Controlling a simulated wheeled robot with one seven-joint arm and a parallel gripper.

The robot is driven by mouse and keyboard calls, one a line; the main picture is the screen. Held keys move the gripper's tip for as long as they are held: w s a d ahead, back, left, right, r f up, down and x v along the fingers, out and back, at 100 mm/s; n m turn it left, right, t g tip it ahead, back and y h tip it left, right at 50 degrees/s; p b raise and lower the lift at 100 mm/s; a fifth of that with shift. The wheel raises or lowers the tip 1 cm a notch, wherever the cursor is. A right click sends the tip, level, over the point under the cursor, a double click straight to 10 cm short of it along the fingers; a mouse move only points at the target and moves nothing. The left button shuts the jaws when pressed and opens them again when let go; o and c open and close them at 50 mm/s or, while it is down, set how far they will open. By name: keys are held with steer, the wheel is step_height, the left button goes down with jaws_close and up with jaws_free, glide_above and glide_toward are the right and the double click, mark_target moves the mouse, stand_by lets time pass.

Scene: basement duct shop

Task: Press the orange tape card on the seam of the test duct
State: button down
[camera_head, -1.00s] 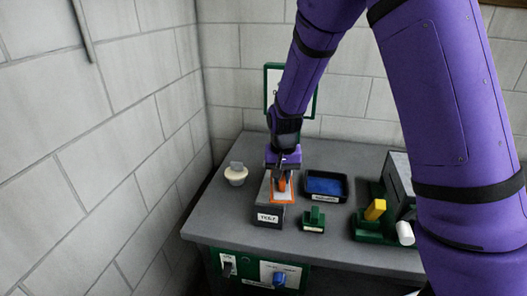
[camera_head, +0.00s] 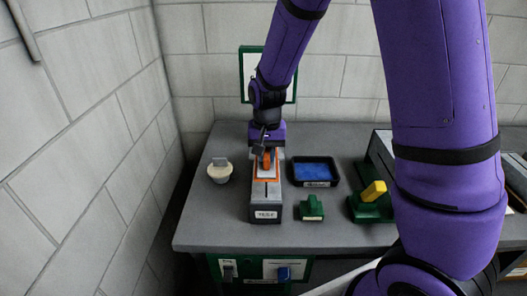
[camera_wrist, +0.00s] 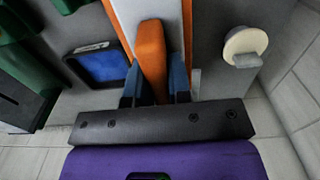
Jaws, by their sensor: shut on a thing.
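The test duct (camera_head: 266,205) is a long grey box with a white label on its front end, standing on the bench. The orange tape card (camera_head: 278,176) is over the rear part of its top. In the wrist view the card's orange edges (camera_wrist: 187,25) run either side of its raised orange grip (camera_wrist: 151,50). My gripper (camera_head: 265,153) is shut on that grip, its blue fingers (camera_wrist: 155,82) on both sides. A dark slot shows on the duct top in front of the card. I cannot tell whether the card touches the duct; the seam beneath is hidden.
A black tray with a blue pad (camera_head: 315,171) and a small green block (camera_head: 311,207) stand to the right. A green stand with a yellow block (camera_head: 373,192) is farther right. A wall is close on the left.

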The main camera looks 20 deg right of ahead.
steer(key=shift+f, duration=2.95)
steer(key=shift+s+f, duration=0.1)
steer(key=shift+f, duration=0.4)
stand_by(0.4)
steer(key=shift+r, duration=4.05)
steer(key=shift+d, duration=0.1)
